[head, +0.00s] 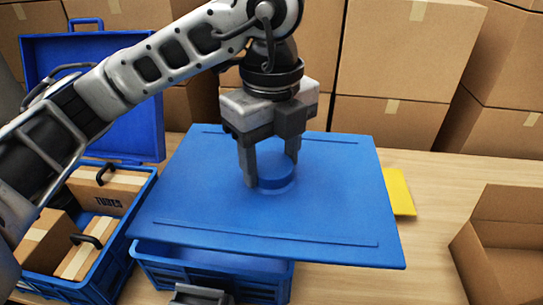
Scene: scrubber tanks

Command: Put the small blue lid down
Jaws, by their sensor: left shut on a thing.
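The small blue lid (330,205) is a flat, wide blue panel with a round raised knob (275,175) at its middle. My left gripper (268,168) comes down from above and is shut on this knob, one finger on each side. The lid is roughly level over a blue crate (215,272) and hides most of it. The lid reaches past the crate on the right. It looks raised above the crate's rim, but how large the gap is I cannot tell.
On the left stands an open blue case (130,200) holding cardboard boxes (105,190), its big lid (130,110) raised. A yellow flat piece (399,192) lies right of the small lid. An open cardboard box (510,245) is far right. Stacked cartons (400,50) line the back. Bare table (435,220) shows between.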

